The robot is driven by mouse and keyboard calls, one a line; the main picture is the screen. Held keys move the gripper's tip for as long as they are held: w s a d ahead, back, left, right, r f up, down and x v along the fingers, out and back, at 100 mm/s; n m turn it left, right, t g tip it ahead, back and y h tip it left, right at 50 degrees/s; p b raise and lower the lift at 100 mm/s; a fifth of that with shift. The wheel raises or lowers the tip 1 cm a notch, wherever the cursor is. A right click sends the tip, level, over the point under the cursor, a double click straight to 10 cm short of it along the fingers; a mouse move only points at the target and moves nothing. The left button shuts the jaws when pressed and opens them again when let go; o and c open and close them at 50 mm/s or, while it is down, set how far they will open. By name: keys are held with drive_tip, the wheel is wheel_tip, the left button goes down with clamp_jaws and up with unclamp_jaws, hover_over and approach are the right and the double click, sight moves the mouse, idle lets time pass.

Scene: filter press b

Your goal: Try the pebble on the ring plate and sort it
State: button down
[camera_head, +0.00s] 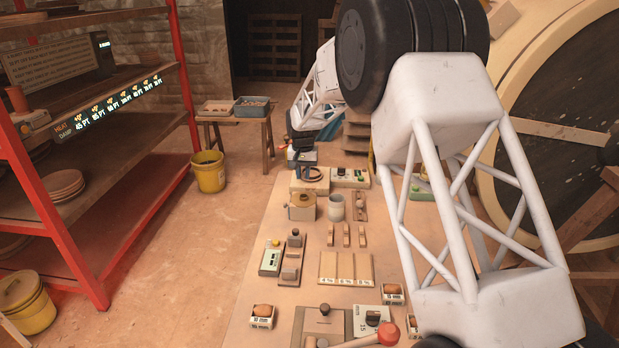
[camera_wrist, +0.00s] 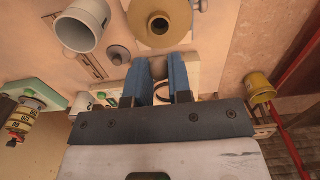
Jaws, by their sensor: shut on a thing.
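My gripper (camera_head: 308,168) is at the far end of the bench, low over a pale plate (camera_head: 309,186) that I take to be the ring plate. In the wrist view its two blue jaws (camera_wrist: 157,76) stand a small gap apart, with a light plate and part of a dark ring behind them. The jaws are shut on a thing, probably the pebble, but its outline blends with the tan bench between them. I cannot tell whether it touches the ring.
A yellow-topped pot (camera_head: 302,205) and a grey cup (camera_head: 336,207) stand just nearer than the plate. A button box (camera_head: 350,178) is right of it. A three-part tray (camera_head: 346,268) and small labelled boxes (camera_head: 262,316) lie nearer. A red-posted shelf (camera_head: 75,250) stands left.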

drive_tip(key=shift+f, duration=0.2)
idle(0.3)
drive_tip(key=shift+f, duration=2.75)
drive_tip(key=c, duration=1)
unclamp_jaws()
drive_tip(key=shift+o, duration=0.2)
drive_tip(key=shift+r, duration=0.1)
drive_tip(key=shift+r, duration=3.75)
